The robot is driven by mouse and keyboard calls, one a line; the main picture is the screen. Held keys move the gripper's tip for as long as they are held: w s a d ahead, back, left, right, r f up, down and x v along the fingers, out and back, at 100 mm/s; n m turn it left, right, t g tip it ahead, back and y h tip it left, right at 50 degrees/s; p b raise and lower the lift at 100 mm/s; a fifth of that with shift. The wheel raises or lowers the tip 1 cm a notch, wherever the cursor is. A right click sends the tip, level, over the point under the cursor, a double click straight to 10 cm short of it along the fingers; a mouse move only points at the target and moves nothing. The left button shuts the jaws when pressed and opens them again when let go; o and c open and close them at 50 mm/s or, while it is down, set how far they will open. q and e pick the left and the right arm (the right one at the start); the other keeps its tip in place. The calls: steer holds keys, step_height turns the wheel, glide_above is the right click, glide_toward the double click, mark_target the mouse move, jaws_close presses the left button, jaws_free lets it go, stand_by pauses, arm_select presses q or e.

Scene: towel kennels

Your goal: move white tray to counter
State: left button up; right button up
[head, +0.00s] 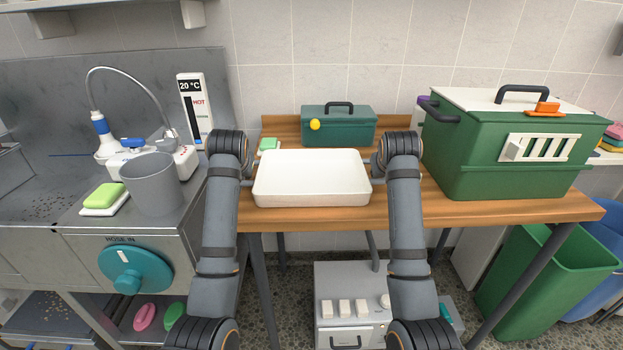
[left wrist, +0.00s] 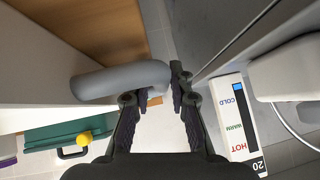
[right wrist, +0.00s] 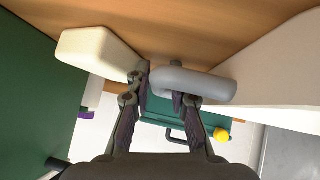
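The white tray (head: 312,180) is level over the wooden table, between my two grippers; whether it touches the wood is unclear. Grey looped handles stick out from its ends: the left handle (left wrist: 110,82) and the right handle (right wrist: 205,86). My left gripper (left wrist: 162,88) has its fingers on both sides of the left handle's bar, apparently closed on it. My right gripper (right wrist: 160,82) holds the right handle's bar the same way. The head view hides most of both grips behind my wrists.
A teal toolbox (head: 340,127) with a yellow ball-like knob stands behind the tray. A large green crate (head: 480,165) stands close on the right. On the steel counter are a grey bucket (head: 155,187), a green sponge (head: 103,196) and a tap. Some bare wooden table (head: 480,210) shows in front.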

arm_select(q)
jaws_close()
arm_select(e)
jaws_close()
arm_select(q)
steer(key=shift+r, duration=0.15)
arm_select(e)
steer(key=shift+r, duration=0.15)
